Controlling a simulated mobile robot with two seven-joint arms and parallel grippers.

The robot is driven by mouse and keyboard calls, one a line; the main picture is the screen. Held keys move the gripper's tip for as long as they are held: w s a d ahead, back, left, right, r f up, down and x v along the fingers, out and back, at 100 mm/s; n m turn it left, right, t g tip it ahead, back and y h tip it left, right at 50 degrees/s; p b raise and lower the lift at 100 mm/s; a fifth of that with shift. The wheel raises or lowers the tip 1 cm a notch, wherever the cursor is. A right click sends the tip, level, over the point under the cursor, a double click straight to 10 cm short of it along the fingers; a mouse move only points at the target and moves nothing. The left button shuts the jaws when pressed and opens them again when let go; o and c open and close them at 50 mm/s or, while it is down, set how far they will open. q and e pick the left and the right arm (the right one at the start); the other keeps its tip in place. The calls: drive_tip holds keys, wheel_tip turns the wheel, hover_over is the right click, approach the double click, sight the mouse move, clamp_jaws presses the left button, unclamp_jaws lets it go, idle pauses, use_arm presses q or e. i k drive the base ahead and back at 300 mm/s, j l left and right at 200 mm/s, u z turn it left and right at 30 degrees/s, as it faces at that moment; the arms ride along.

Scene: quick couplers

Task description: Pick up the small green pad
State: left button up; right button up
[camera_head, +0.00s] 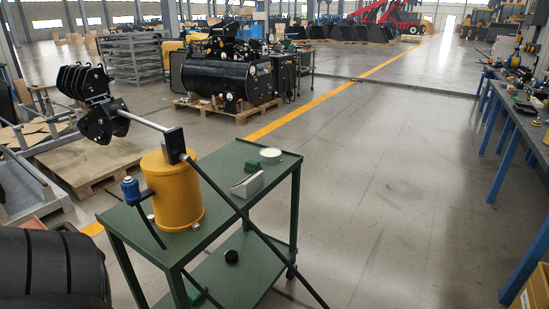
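A small green pad (252,166) lies on the top of a green cart (225,160), close behind a small white box (248,185) and to the left of a round white-topped dish (270,155). The pad is small in the picture and its lower part is partly hidden by the box. Another small green piece (200,297) shows low down by the cart's lower shelf; I cannot tell what it is. Neither of my grippers shows in the head view.
A yellow cylinder (172,195) stands on the cart, with a black block and rod at its top. A blue-capped item (130,188) is at its left. A long black bar (260,238) slants across the cart's front. A black ribbed object (50,265) fills the lower left. Floor at right is clear.

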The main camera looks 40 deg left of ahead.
sight(252, 166)
drive_tip(key=i+u, duration=0.2)
drive_tip(key=i, duration=0.45)
drive_tip(key=i+l+u, duration=0.1)
drive_tip(key=i+u, duration=0.15)
drive_tip(key=i, duration=0.4)
drive_tip(key=i+u, duration=0.5)
drive_tip(key=i+l+u, duration=0.3)
drive_tip(key=i+u, duration=0.2)
drive_tip(key=i+l+u, duration=0.2)
drive_tip(key=u, duration=0.3)
drive_tip(key=i+l+u, duration=0.35)
drive_tip(key=u, duration=0.15)
drive_tip(key=i+l+u, duration=0.4)
drive_tip(key=l+u, duration=0.15)
